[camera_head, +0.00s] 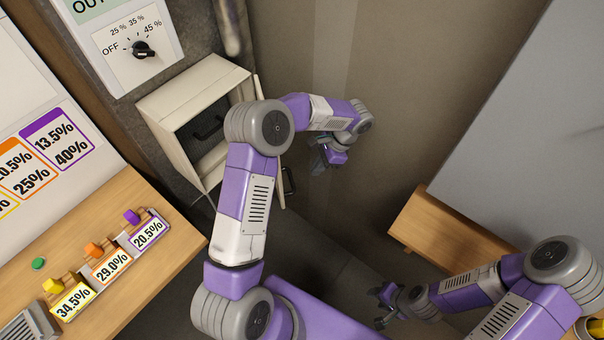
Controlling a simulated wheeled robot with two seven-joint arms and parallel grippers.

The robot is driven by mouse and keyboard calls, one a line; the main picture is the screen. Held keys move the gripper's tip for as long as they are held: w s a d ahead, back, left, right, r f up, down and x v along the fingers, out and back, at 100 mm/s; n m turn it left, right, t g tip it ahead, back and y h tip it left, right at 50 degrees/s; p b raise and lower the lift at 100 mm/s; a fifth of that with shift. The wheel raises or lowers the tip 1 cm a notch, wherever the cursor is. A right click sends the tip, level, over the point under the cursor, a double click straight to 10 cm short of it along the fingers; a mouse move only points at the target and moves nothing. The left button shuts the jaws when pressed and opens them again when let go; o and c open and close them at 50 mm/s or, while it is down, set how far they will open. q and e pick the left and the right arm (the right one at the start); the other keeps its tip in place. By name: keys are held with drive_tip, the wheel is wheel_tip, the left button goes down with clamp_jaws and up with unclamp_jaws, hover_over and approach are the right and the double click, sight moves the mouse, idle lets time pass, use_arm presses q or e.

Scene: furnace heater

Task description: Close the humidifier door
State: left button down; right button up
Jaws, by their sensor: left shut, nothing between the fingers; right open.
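The humidifier (187,97) is a cream box on the wall at the upper left, with a dark interior showing at its front. Its door (281,187) stands open on the right side, mostly hidden behind my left arm; a dark handle (289,180) shows at its edge. My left gripper (319,165) is shut and empty, to the right of the door and handle, with a gap between them in the picture. My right gripper (381,305) is open and empty at the lower right, far from the humidifier.
A dial panel (137,45) with a black knob is above the humidifier. A wooden table (120,215) at the left holds percentage-labelled cards with coloured knobs and a green button (38,263). A wooden ledge (450,225) is at the right. The floor between is clear.

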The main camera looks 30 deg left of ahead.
use_arm(q)
drive_tip(key=s+a, duration=0.1)
drive_tip(key=s+a+f, duration=0.1)
drive_tip(key=s+a, duration=0.1)
drive_tip(key=shift+s+a+f+b, duration=0.15)
drive_tip(key=shift+s+a+b, duration=0.15)
use_arm(e)
drive_tip(key=shift+f, duration=0.45)
